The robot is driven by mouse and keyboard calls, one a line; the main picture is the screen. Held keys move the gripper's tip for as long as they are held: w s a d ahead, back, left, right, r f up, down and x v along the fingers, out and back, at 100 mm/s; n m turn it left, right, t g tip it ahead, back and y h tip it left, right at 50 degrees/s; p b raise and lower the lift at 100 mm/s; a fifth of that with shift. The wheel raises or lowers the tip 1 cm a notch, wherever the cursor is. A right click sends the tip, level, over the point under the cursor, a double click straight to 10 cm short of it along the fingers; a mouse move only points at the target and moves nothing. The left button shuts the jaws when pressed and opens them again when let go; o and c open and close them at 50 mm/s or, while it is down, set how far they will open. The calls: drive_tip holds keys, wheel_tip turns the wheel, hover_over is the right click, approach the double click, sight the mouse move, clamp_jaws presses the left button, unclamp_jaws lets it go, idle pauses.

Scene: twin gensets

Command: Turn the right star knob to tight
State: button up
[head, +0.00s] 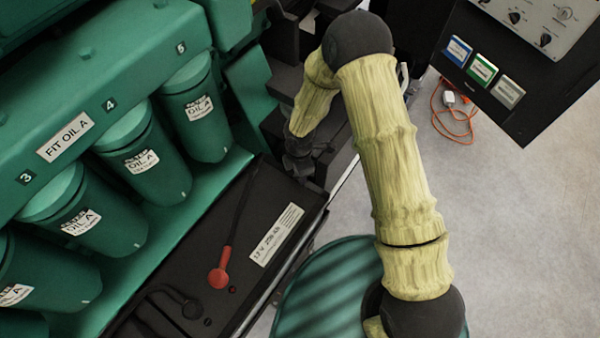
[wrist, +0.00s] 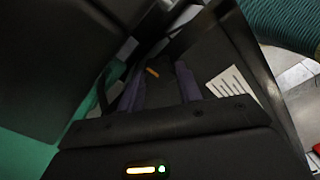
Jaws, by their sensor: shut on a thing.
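My gripper (head: 300,165) reaches down at the far end of the black battery in the head view, dark against dark parts. In the wrist view my gripper's two purplish fingers (wrist: 160,84) stand on either side of a dark thing with a small orange mark (wrist: 153,72). They are shut on it. I take it to be the right star knob, but its star shape and any tight marking cannot be made out. In the head view the knob is hidden by my gripper and shadow.
The black battery (head: 240,262) has a white label and a red terminal cap (head: 218,278). Green oil filters (head: 197,108) line the left. A dark control panel (head: 520,65) stands upper right. An orange cable (head: 452,118) lies on open grey floor (head: 520,220).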

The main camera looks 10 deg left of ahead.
drive_tip(key=m+b, duration=0.1)
drive_tip(key=m, duration=0.3)
drive_tip(key=shift+f+m+b, duration=0.1)
drive_tip(key=shift+m+b, duration=0.2)
drive_tip(key=shift+b, duration=0.05)
drive_tip(key=m+b, duration=0.1)
drive_tip(key=m, duration=0.3)
drive_tip(key=shift+m, duration=0.3)
drive_tip(key=m+b, duration=0.1)
drive_tip(key=m, duration=0.3)
drive_tip(key=shift+m, duration=0.3)
drive_tip(key=m, duration=0.4)
drive_tip(key=shift+w+m+b, duration=0.1)
drive_tip(key=shift+m+b, duration=0.2)
drive_tip(key=shift+b, duration=0.1)
drive_tip(key=o, duration=1)
drive_tip(key=shift+r, duration=0.2)
wheel_tip(320, 180, up, 17)
drive_tip(key=shift+d+r, duration=0.1)
drive_tip(key=shift+r, duration=0.05)
